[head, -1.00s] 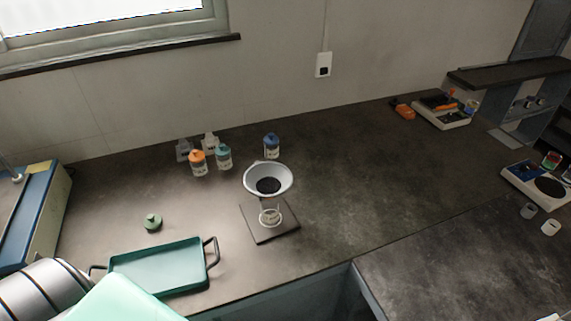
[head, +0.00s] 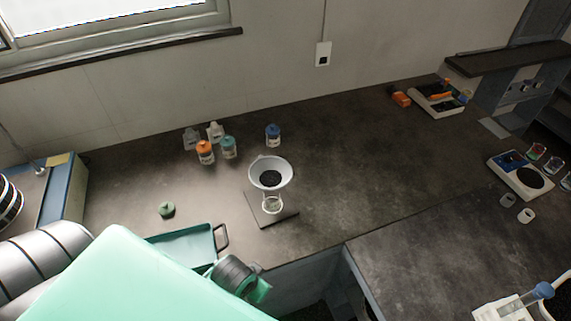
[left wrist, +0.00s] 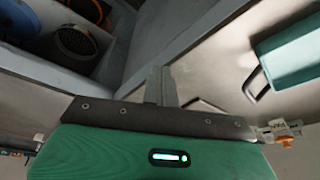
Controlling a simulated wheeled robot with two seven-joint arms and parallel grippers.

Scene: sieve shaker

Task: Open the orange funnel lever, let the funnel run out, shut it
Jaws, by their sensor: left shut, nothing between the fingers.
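The white funnel (head: 286,172) stands on a dark square base (head: 253,207) near the middle of the worktop, with dark material in its bowl. A clear vessel (head: 273,205) is below the bowl. I cannot make out the orange lever in the head view. My left gripper (head: 262,268) is at the counter's front edge, in front of the funnel and apart from it. Its fingers (left wrist: 160,86) are shut and empty in the left wrist view. My right gripper is not in view.
A green tray (head: 185,246) lies left of my left gripper, partly hidden by my arm. A green lid (head: 167,209) lies behind it.

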